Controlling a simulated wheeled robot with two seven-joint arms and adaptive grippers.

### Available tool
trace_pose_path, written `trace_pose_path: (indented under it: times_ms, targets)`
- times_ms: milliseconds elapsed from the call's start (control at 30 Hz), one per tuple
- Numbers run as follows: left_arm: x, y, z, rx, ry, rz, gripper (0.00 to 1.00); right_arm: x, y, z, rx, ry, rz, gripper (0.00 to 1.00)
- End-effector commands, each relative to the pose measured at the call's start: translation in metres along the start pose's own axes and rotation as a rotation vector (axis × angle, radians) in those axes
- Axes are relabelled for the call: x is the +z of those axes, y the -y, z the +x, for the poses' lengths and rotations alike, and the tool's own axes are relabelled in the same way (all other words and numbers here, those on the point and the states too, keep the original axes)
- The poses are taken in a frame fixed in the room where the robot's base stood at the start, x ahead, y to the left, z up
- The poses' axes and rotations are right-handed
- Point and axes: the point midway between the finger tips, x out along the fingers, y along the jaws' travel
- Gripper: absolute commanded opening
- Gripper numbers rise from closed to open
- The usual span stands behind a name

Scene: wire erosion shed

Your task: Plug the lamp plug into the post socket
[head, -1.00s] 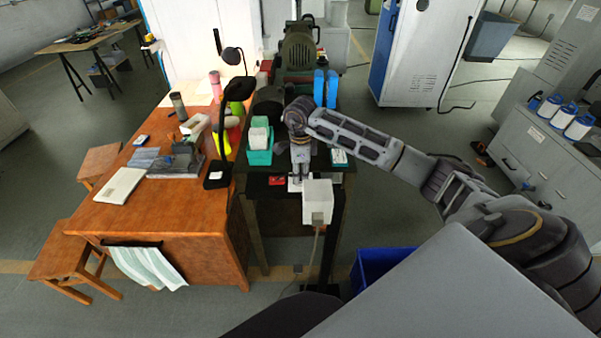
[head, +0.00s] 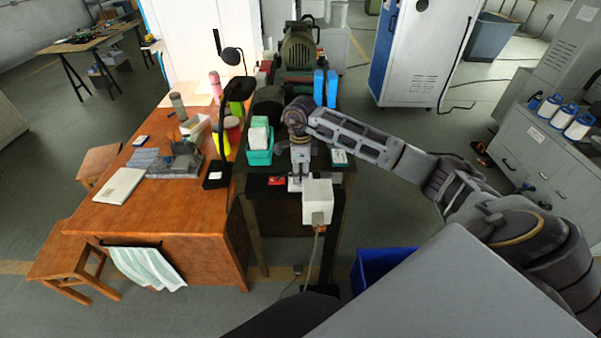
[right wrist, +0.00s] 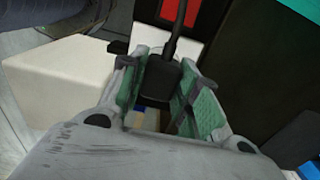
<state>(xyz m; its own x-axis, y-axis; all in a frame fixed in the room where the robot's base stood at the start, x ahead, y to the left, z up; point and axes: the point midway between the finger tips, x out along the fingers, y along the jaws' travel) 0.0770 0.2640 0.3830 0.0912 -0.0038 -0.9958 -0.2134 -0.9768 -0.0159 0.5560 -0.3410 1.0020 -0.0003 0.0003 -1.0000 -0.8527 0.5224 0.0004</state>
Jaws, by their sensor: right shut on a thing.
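My right gripper (head: 299,176) is shut on the black lamp plug (right wrist: 160,80), which sits between its green-padded fingers in the right wrist view. A black cord runs up from the plug there. In the head view the plug is too small and covered to make out. A white box (head: 317,202), apparently the post socket, stands just in front of the gripper with a pale cable hanging below it. A white block, apparently the same box, is left of the fingers in the right wrist view (right wrist: 55,85). No socket holes can be made out. My left gripper is not in view.
A dark bench (head: 262,205) carries a teal bin (head: 259,157), a red item (head: 276,181) and blue items (head: 325,88). A black lamp (head: 219,140) stands on the orange desk (head: 165,215) to the left. A blue crate (head: 372,268) is on the floor.

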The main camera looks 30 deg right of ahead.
Motion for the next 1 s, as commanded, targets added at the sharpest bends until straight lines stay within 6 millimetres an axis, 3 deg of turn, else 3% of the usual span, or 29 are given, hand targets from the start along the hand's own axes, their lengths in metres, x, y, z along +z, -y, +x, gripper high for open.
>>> trace_pose_path:
  times_ms: [1000]
  targets:
    - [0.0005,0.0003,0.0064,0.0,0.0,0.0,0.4,0.0002,0.0001,0.0038,0.0,0.0,0.0,0.11]
